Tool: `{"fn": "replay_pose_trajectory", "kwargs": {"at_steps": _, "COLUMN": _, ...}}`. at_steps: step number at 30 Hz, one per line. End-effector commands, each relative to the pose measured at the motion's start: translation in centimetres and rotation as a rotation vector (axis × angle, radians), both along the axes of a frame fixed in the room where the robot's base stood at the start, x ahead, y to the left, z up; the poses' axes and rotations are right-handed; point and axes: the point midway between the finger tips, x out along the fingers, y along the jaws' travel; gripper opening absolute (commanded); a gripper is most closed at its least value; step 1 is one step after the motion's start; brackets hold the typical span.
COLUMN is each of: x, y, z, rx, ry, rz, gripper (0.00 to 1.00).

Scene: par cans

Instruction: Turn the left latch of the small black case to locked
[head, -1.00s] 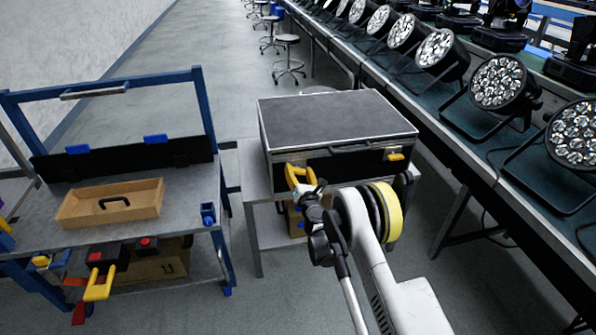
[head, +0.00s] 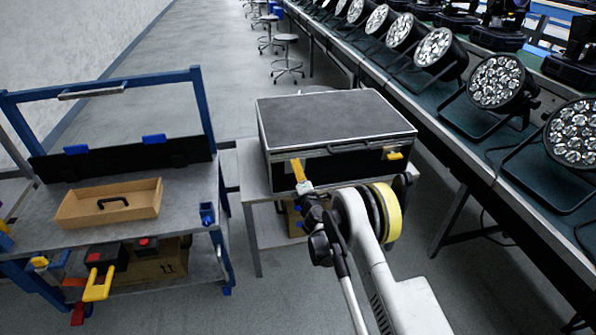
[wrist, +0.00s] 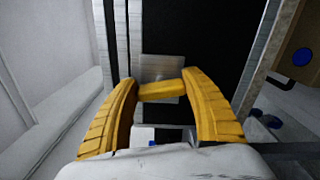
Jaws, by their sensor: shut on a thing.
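The small black case (head: 335,118) lies closed on a metal table, its latch side towards me. My gripper (head: 299,169) is at the left end of that front face and hides the left latch in the head view. In the wrist view the left latch (wrist: 162,90) is a yellow bar in front of a metal plate. My gripper (wrist: 160,88) is shut on it, one yellow finger at each end. The latch lies across the line of the case's metal edge, slightly tilted. The right latch (head: 395,156) is yellow and lies sideways on the front.
The metal table (head: 250,165) has a narrow bare strip left of the case. A blue-framed workbench (head: 203,180) with a wooden tray (head: 140,203) stands to the left. A long bench with several par cans (head: 497,82) runs along the right.

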Motion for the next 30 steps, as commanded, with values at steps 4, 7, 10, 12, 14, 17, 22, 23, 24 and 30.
{"fn": "replay_pose_trajectory", "kwargs": {"at_steps": 4, "x": 0.03, "y": -0.01, "z": -0.03, "rx": 0.095, "ry": 0.027, "rz": 0.000, "gripper": 0.26}}
{"fn": "replay_pose_trajectory", "kwargs": {"at_steps": 7, "x": 0.04, "y": -0.02, "z": -0.06, "rx": 0.149, "ry": 0.043, "rz": 0.000, "gripper": 0.26}}
{"fn": "replay_pose_trajectory", "kwargs": {"at_steps": 10, "x": 0.04, "y": -0.01, "z": -0.08, "rx": 0.191, "ry": 0.055, "rz": 0.000, "gripper": 0.26}}
{"fn": "replay_pose_trajectory", "kwargs": {"at_steps": 12, "x": 0.05, "y": -0.01, "z": -0.10, "rx": 0.213, "ry": 0.062, "rz": 0.000, "gripper": 0.26}}
{"fn": "replay_pose_trajectory", "kwargs": {"at_steps": 14, "x": 0.05, "y": -0.01, "z": -0.10, "rx": 0.229, "ry": 0.066, "rz": 0.000, "gripper": 0.26}}
{"fn": "replay_pose_trajectory", "kwargs": {"at_steps": 17, "x": 0.04, "y": -0.01, "z": -0.11, "rx": 0.245, "ry": 0.071, "rz": 0.001, "gripper": 0.26}}
{"fn": "replay_pose_trajectory", "kwargs": {"at_steps": 22, "x": 0.04, "y": -0.01, "z": -0.12, "rx": 0.256, "ry": 0.074, "rz": 0.001, "gripper": 0.26}}
{"fn": "replay_pose_trajectory", "kwargs": {"at_steps": 23, "x": 0.04, "y": -0.01, "z": -0.12, "rx": 0.256, "ry": 0.074, "rz": 0.001, "gripper": 0.26}}
{"fn": "replay_pose_trajectory", "kwargs": {"at_steps": 24, "x": 0.04, "y": -0.01, "z": -0.12, "rx": 0.257, "ry": 0.074, "rz": 0.001, "gripper": 0.26}}
{"fn": "replay_pose_trajectory", "kwargs": {"at_steps": 30, "x": 0.04, "y": 0.00, "z": -0.12, "rx": 0.257, "ry": 0.074, "rz": 0.001, "gripper": 0.26}}
